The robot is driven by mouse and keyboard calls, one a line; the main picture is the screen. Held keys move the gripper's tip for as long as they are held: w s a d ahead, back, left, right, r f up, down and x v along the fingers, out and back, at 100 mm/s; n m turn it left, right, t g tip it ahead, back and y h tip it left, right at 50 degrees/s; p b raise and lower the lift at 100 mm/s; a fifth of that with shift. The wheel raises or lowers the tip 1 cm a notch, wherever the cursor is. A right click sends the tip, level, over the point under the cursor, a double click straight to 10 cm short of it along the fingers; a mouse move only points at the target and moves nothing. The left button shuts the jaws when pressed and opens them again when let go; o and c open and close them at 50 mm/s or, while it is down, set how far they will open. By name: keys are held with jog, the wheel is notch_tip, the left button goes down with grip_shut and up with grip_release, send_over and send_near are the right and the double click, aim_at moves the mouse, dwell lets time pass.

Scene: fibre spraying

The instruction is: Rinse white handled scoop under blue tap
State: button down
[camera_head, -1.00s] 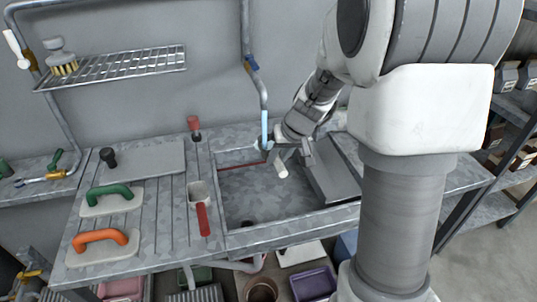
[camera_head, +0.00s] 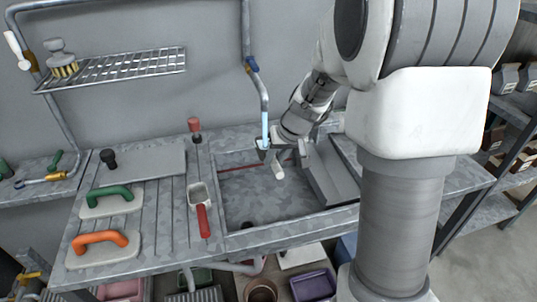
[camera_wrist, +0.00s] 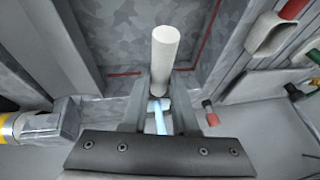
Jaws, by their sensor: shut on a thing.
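The white handled scoop shows its pale handle (camera_head: 278,172) pointing down over the sink (camera_head: 245,200). The same handle (camera_wrist: 165,48) stands up from between the fingers in the wrist view. My gripper (camera_head: 280,155) is shut on the scoop near the sink's back edge; its fingers (camera_wrist: 158,90) also show in the wrist view. The tap with the blue valve (camera_head: 251,64) hangs on a pipe behind the sink. A light blue stream (camera_head: 265,127) comes down from it to the gripper's left side, where the scoop's head is hard to make out.
A red handled scoop (camera_head: 203,215) lies left of the sink, with a red handled tool (camera_head: 195,127) behind it. Green (camera_head: 110,197) and orange (camera_head: 100,238) handled floats lie further left. A wire shelf (camera_head: 120,68) is on the wall.

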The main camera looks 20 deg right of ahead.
jog(key=shift+s+d+b, duration=0.25)
jog(key=shift+d+b, duration=0.1)
jog(key=shift+d, duration=0.15)
jog(key=s+a+b, duration=0.1)
jog(key=s+a, duration=0.2)
jog(key=s, duration=0.4)
jog(key=shift+a, duration=0.25)
jog(key=shift+s+r, duration=0.1)
jog(key=shift+s, duration=0.05)
dwell(1.3)
jog(key=s+a+r+p, duration=0.2)
jog(key=s+r+p, duration=0.1)
jog(key=s, duration=0.1)
jog(key=shift+s+r, duration=0.25)
jog(key=shift+r, duration=0.15)
dwell(0.5)
